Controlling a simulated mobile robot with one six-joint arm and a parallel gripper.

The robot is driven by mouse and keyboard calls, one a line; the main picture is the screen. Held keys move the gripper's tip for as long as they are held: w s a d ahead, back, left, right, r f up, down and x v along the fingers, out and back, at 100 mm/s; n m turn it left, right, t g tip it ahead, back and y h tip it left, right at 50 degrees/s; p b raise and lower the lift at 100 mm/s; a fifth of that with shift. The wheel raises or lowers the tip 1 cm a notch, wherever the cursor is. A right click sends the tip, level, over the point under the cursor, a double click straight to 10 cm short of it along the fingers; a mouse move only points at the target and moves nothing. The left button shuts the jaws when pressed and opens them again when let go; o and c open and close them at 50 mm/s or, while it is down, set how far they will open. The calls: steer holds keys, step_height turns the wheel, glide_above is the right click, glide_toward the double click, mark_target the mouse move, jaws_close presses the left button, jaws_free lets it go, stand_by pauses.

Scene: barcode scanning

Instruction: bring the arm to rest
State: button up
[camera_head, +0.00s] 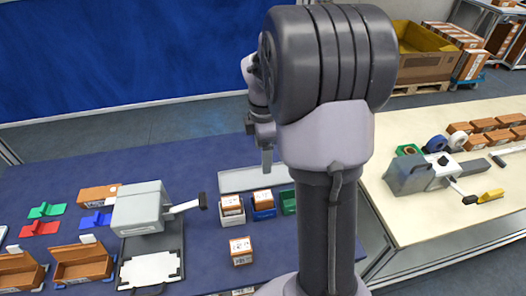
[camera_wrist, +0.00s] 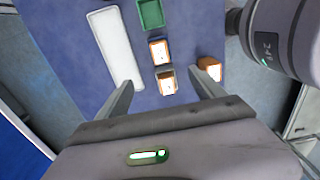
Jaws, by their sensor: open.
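My gripper shows in the wrist view (camera_wrist: 165,95) with its two fingers spread and nothing between them. In the head view my gripper (camera_head: 267,160) hangs over the back of the blue table, partly hidden behind my arm. Below it lies a long white tray (camera_head: 240,180), which also shows in the wrist view (camera_wrist: 116,50). My raised arm fills the middle of the head view and hides part of the table.
Small boxes sit in a white bin (camera_head: 232,217) and a blue bin (camera_head: 263,215), beside a green bin (camera_head: 288,202). A lone box (camera_head: 240,250) stands in front. A grey scanner device (camera_head: 140,208) is at left. A cream table (camera_head: 420,228) stands at right.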

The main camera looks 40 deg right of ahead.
steer(key=s+a+f+m+t+y+b, duration=0.1)
steer(key=s+a+m+t+b, duration=0.2)
steer(key=s+a+m+b, duration=0.4)
steer(key=s+a+f+m+t+y+b, duration=0.1)
steer(key=s+a+m+b, duration=0.6)
steer(key=a, duration=1)
steer(key=s+f+m+t, duration=0.1)
steer(key=s+m, duration=0.1)
steer(key=m, duration=0.1)
steer(key=shift+s+a+t+b, duration=0.15)
steer(key=shift+s+t+b, duration=0.15)
steer(key=shift+t+b, duration=0.1)
